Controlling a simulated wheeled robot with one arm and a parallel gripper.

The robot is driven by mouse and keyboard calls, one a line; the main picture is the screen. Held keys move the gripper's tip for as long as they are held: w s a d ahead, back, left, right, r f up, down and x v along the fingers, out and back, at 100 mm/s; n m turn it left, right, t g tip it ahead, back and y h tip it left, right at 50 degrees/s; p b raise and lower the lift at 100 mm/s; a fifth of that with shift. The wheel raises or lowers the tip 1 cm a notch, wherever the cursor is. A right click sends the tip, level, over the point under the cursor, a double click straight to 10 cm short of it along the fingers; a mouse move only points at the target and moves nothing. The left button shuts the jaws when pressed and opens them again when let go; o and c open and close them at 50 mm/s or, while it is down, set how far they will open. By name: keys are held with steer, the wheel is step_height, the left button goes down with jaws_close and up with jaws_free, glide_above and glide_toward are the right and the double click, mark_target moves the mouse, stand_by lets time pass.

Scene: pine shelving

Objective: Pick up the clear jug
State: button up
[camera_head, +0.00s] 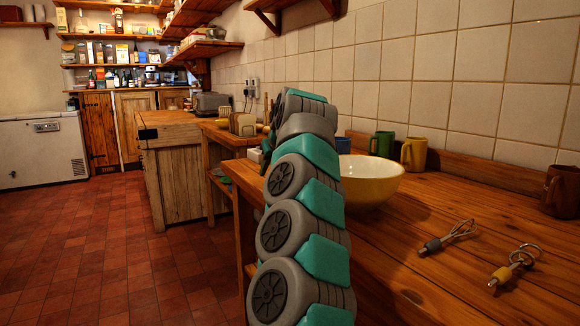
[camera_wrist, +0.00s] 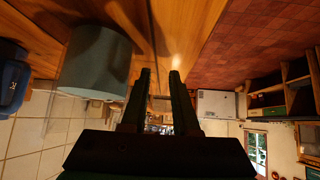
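I cannot make out a clear jug for certain in either view. In the wrist view, which looks upside down, a large grey-green rounded vessel (camera_wrist: 97,62) with a pale rim stands on the wood, close to the left of my gripper. I cannot tell if it is the jug. My gripper (camera_wrist: 161,75) shows there as two dark fingers, apart, with nothing between them. It is apart from the vessel. In the head view my teal and grey arm hides my gripper and part of the counter.
A cream-yellow bowl (camera_head: 371,181) stands on the wooden counter (camera_head: 400,235) just right of my arm. Behind it are a green mug (camera_head: 383,144) and a yellow mug (camera_head: 414,154). A whisk (camera_head: 448,238), a ringed tool (camera_head: 513,268) and a brown mug (camera_head: 560,191) are further right. The tiled floor (camera_head: 75,245) is clear.

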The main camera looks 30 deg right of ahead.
steer(key=shift+w+f, duration=0.1)
steer(key=shift+w, duration=0.05)
jaws_close()
stand_by(1.4)
